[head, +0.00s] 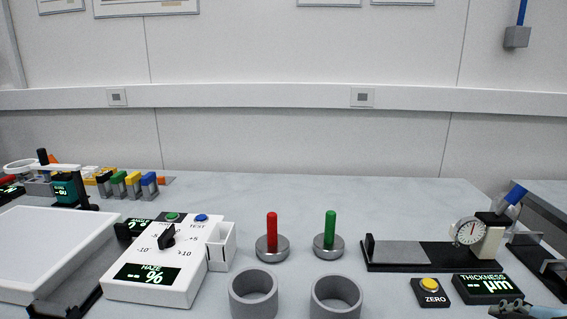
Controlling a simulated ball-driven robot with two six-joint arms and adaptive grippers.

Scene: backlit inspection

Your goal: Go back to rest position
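Part of what looks like my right gripper (512,308) shows at the bottom right corner of the head view, in front of the thickness display. It is cut off by the frame edge, so whether its fingers are open or shut cannot be told, and nothing is seen held in it. My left gripper is not in view.
A haze meter (152,288), a white light panel (45,240), two grey rings (253,312), a red-handled weight (272,240), a green-handled weight (330,240), a dial gauge stand (425,266), a ZERO button box (430,297) and a thickness display (488,290) crowd the front. The table (330,195) behind is clear.

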